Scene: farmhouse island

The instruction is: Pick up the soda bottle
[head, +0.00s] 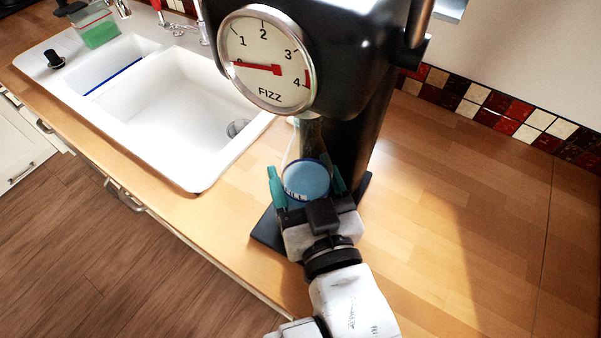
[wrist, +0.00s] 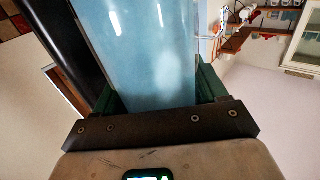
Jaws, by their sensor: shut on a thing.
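The soda bottle (head: 304,145) stands under the black soda machine (head: 345,110), its clear neck below the round FIZZ gauge and a blue part lower down. My gripper (head: 306,180) has its green fingers on either side of the bottle and is shut on it. In the wrist view, the pale blue bottle (wrist: 140,60) fills the space between the fingers of my gripper (wrist: 150,85). The bottle's top and base are hidden, and I cannot tell whether it touches the machine's base.
A white double sink (head: 175,110) is set into the wooden counter (head: 430,230) to the left. A green container (head: 97,28) stands at the sink's far side. The counter right of the machine is clear. A tiled backsplash (head: 480,105) runs behind it.

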